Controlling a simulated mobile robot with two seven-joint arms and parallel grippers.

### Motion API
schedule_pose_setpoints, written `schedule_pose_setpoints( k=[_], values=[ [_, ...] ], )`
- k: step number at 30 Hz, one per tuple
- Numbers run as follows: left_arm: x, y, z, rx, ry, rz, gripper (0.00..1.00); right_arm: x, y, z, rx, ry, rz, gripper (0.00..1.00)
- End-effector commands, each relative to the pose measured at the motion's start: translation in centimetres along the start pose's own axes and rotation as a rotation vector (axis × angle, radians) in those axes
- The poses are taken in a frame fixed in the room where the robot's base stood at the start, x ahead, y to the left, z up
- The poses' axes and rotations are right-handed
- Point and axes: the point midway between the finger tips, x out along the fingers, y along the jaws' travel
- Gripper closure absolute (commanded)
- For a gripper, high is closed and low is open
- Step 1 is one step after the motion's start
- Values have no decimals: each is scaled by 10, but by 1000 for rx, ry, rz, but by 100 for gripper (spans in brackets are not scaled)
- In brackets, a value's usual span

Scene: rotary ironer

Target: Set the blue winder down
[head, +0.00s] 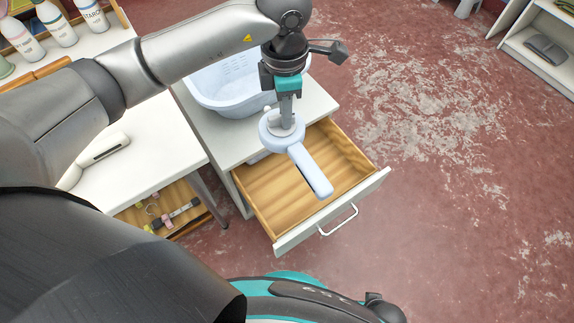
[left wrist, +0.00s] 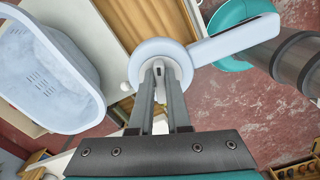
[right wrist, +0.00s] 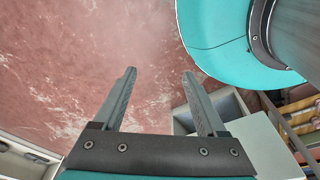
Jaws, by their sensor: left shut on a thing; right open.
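The blue winder (head: 312,172) is pale blue, with a round hub and a straight arm. My left gripper (head: 286,122) is shut on it at the hub and holds it over the open wooden drawer (head: 268,201). The arm of the winder points toward the drawer's front. In the left wrist view the winder (left wrist: 232,40) shows with its hub between the fingertips of my left gripper (left wrist: 159,70). Whether the winder touches the drawer I cannot tell. My right gripper (right wrist: 160,75) is open and empty, over the red floor in the right wrist view.
A pale blue basin (head: 222,92) stands on the white cabinet top (head: 222,135) behind the drawer. The drawer front has a metal handle (head: 338,221). A white table (head: 150,160) is at the left, with a lower tray of small items (head: 165,212). Bottles (head: 55,24) stand at the back left.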

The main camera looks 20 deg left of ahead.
Motion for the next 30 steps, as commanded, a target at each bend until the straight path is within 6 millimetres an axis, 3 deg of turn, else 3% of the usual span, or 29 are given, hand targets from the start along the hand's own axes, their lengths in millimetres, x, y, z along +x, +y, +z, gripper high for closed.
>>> schedule_pose_setpoints(
  k=[1, 21, 30],
  values=[
    [14, 0, 2, -80, 0, -3, 100, 5, 0, -3, 1, 5, 1, 26],
    [137, -1, 8, -1202, 1, -3, 100, 16, 3, -44, 8, 40, 6, 26],
    [175, -4, 8, -1563, 0, -1, 100, 15, 4, -55, 10, 52, 8, 26]
  ],
)
